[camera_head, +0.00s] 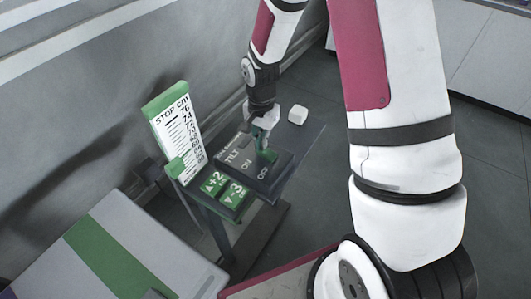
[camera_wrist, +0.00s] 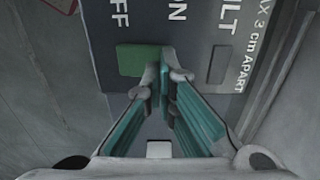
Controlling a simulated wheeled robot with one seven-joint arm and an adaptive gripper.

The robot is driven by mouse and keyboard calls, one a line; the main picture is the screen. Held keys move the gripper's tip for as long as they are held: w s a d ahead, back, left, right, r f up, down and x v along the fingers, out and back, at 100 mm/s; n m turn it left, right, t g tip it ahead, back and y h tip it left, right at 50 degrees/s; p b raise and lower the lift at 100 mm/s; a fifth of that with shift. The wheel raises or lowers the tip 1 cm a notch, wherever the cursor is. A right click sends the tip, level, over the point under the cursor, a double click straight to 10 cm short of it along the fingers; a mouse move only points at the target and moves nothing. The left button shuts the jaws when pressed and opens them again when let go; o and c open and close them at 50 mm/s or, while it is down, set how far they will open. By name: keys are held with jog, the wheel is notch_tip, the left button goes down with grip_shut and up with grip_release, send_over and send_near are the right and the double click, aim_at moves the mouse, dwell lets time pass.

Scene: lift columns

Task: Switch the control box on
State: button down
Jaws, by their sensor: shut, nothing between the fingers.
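Green buttons marked +2 (camera_head: 213,184) and -3 (camera_head: 234,194) sit on the box's near left side. A STOP cm scale (camera_head: 178,131) stands behind them. A white block (camera_head: 298,115) lies beyond the box. A grey top with a green stripe (camera_head: 113,256) is at lower left.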

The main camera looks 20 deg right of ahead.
jog(key=shift+f+b, duration=0.35)
jog(key=shift+f, duration=0.35)
dwell(0.4)
jog(key=shift+r, duration=0.1)
jog(key=shift+r+p, duration=1.85)
jog(key=shift+r, duration=1.55)
jog(key=shift+r, duration=0.2)
notch_tip(320, 180, up, 10)
jog(key=n+t, duration=0.1)
jog(key=n, duration=0.1)
send_over(267, 157)
jog(key=s+r+n+t, duration=0.1)
jog(key=s+r+n, duration=0.2)
jog(key=s+r, duration=0.55)
jog(key=s+r+n+t, duration=0.2)
jog(key=s+r+n, duration=0.3)
jog(key=s, duration=0.9)
notch_tip(267, 157, up, 3)
jog(key=shift+r+n+t, duration=0.1)
jog(key=shift+n+t, duration=0.3)
